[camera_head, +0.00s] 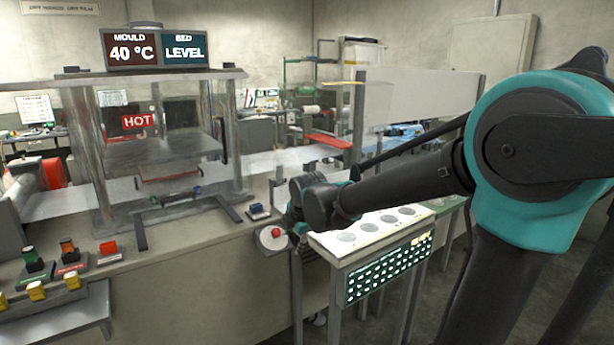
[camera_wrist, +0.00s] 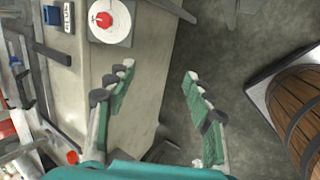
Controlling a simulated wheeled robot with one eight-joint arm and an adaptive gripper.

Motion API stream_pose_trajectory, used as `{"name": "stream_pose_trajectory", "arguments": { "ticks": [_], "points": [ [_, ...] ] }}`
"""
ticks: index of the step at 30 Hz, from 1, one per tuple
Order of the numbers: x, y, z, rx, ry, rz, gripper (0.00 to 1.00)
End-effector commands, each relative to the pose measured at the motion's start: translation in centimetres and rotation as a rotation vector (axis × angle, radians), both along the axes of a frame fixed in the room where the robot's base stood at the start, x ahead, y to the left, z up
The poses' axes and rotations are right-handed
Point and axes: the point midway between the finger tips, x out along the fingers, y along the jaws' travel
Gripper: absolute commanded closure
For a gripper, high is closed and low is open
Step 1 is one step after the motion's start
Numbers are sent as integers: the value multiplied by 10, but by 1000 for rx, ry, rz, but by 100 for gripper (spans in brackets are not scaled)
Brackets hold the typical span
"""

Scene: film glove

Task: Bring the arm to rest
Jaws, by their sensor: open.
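My arm reaches from the right side of the head view toward the front edge of the machine bench (camera_head: 200,245). In the wrist view my gripper (camera_wrist: 156,78) is open, its two green-padded fingers wide apart with nothing between them. It points down past the bench's edge, with bench on the left and dark floor on the right. In the head view the fingers are hidden or too small to make out behind my wrist. A round white plate with a red button (camera_head: 273,235) sits at the bench's edge; it also shows in the wrist view (camera_wrist: 103,20), beyond the left finger.
A white-topped stand (camera_head: 345,240) with round discs and a lit panel is close to my forearm. A clear-walled press (camera_head: 165,150) marked HOT stands on the bench. A wooden barrel-like object (camera_wrist: 300,110) is at the right of the wrist view. Open floor (camera_wrist: 215,60) lies between.

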Motion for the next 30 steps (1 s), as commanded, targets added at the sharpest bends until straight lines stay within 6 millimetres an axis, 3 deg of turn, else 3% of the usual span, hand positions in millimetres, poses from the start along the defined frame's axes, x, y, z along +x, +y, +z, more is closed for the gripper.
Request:
{"name": "stream_pose_trajectory", "arguments": {
  "ticks": [8, 17, 20, 24, 30],
  "points": [
    [-12, -33, -13, 78, 43, -190, 47],
    [-43, -92, -38, 230, 115, -561, 47],
    [-63, -120, -52, 310, 148, -757, 47],
    [-105, -166, -79, 462, 198, -1128, 47],
    [-164, -210, -115, 664, 245, -1615, 47]
  ]
}}
